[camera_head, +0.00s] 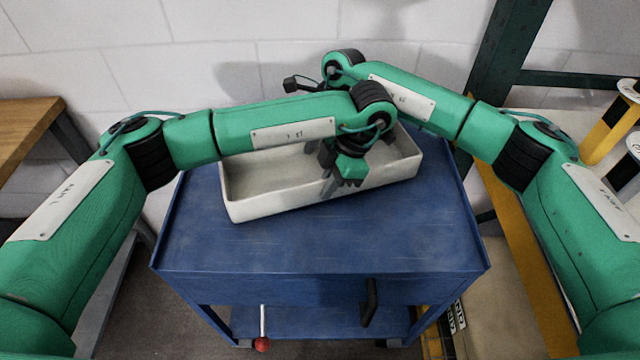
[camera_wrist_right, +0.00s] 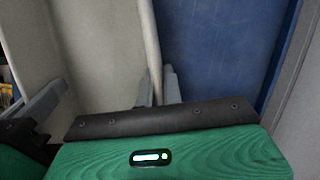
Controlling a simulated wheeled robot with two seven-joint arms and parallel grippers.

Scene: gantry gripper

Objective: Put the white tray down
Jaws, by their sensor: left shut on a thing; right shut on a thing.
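The white tray (camera_head: 272,207) is a shallow open rectangular box, empty where I can see into it. It is over the back part of the blue cart's top (camera_head: 330,245), turned slightly so its right end is farther back. I cannot tell whether its underside touches the cart. My left gripper (camera_head: 327,184) is shut on the tray's near wall. My right gripper (camera_wrist_right: 158,88) is shut on a tray wall (camera_wrist_right: 148,40) in the right wrist view. In the head view its fingers are hidden behind my left arm.
The front of the cart top is clear. A black handle (camera_head: 370,302) and a red-knobbed lever (camera_head: 262,343) are at the cart's front. A wooden table (camera_head: 28,125) stands left, a white block wall behind, a dark green post (camera_head: 500,60) and yellow posts (camera_head: 608,130) right.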

